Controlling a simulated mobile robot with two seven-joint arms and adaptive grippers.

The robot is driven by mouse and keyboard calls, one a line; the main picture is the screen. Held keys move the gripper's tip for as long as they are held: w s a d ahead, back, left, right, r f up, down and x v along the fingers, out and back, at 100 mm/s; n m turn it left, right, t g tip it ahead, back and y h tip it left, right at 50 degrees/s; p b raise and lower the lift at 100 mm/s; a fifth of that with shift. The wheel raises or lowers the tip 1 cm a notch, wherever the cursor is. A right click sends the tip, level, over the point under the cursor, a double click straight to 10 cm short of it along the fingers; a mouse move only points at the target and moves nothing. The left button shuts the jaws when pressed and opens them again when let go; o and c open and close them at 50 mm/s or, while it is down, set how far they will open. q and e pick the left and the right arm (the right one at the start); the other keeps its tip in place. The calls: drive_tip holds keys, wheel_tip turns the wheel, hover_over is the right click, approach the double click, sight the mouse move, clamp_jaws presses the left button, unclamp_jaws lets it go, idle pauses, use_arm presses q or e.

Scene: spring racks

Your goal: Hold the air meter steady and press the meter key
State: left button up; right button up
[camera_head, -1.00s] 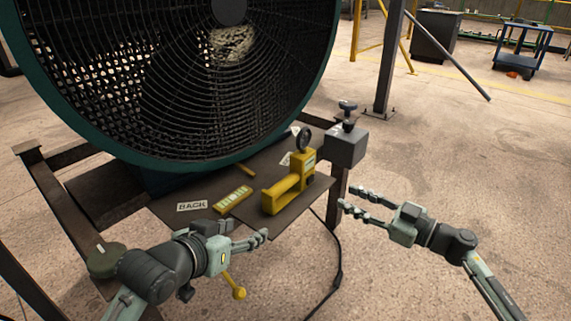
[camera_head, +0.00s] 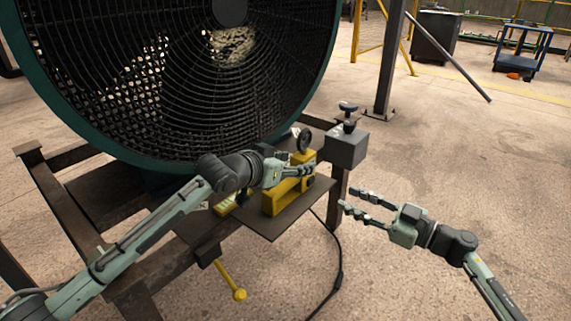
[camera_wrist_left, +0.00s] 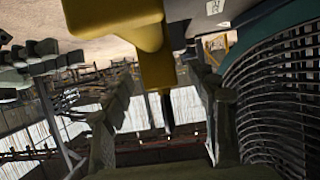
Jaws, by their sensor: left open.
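The air meter (camera_head: 280,202) is a yellow body with a round dark vane head (camera_head: 304,140) on top. It sits on the brown shelf below the big fan. My left gripper (camera_head: 310,171) reaches across its upper part, fingers open. In the left wrist view the yellow body (camera_wrist_left: 155,65) lies between the two spread fingers (camera_wrist_left: 160,98); contact cannot be told. A dark round part shows on the meter's right side; I cannot tell whether it is the key. My right gripper (camera_head: 350,199) is open and empty, right of the shelf.
The caged fan (camera_head: 150,80) rises behind the shelf (camera_head: 272,228). A grey box with a knob (camera_head: 347,148) stands at the shelf's right. A yellow-tipped lever (camera_head: 238,294) hangs below. A black cable runs down to the floor.

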sight(296, 162)
use_arm(q)
drive_tip(key=shift+x, duration=1.8)
clamp_jaws()
use_arm(e)
clamp_jaws()
